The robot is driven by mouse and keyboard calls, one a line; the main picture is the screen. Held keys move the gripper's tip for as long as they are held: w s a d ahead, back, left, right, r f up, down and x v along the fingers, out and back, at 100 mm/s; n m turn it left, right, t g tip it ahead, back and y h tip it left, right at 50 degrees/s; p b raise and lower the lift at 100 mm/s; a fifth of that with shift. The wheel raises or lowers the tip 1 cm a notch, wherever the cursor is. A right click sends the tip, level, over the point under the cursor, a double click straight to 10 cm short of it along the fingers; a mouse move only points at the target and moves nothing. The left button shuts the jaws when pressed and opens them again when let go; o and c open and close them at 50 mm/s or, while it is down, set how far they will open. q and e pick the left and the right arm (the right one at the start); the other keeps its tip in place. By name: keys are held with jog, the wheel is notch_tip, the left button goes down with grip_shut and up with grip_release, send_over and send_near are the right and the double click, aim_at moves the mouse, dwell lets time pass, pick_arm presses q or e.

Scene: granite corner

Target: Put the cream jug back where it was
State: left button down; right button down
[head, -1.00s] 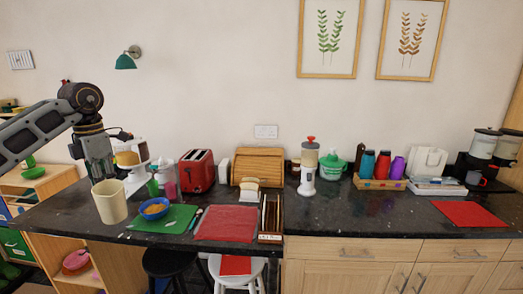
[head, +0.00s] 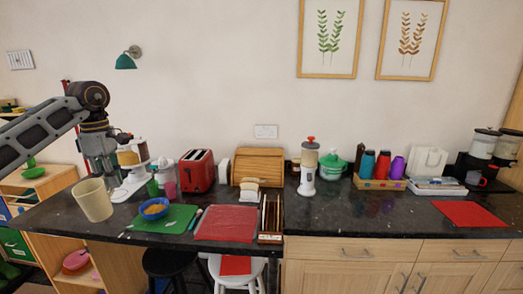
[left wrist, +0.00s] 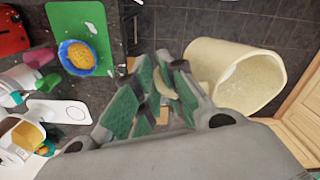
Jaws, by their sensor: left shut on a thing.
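The cream jug (head: 93,200) is at the left end of the dark counter in the head view, tilted. It also shows large in the left wrist view (left wrist: 237,75), its open mouth facing right. My left gripper (head: 103,175) is just above and behind the jug in the head view. In the left wrist view its green-padded fingers (left wrist: 166,85) are closed around a small cream part beside the jug, which looks like its handle. The jug's base seems clear of the counter, but the gap is hard to judge. My right gripper is not in view.
A blue bowl (head: 154,209) with orange food sits on a green mat (head: 178,219) just right of the jug. A white machine (head: 133,180), a green cup (head: 152,188) and a pink cup (head: 170,189) stand behind. A red mat (head: 226,223) lies further right.

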pick_arm(q)
jog(key=w+d+f+m, duration=0.25)
jog(key=d+m, duration=0.25)
jog(key=m, duration=0.4)
jog(key=w+d+f+m, duration=0.2)
jog(key=w+d+m, duration=0.15)
jog(key=m, duration=0.65)
jog(key=s+d+f, duration=0.3)
jog(key=f, duration=0.6)
jog(key=s+d+f+m, duration=0.1)
jog(key=s+d+f, duration=0.3)
jog(key=f, duration=0.5)
jog(key=s+d+f+m, duration=0.1)
jog(key=s+d+f, duration=0.2)
jog(key=f, duration=0.6)
jog(key=shift+s+d+f, duration=0.2)
jog(key=shift+d, duration=0.5)
jog(key=shift+r, duration=0.2)
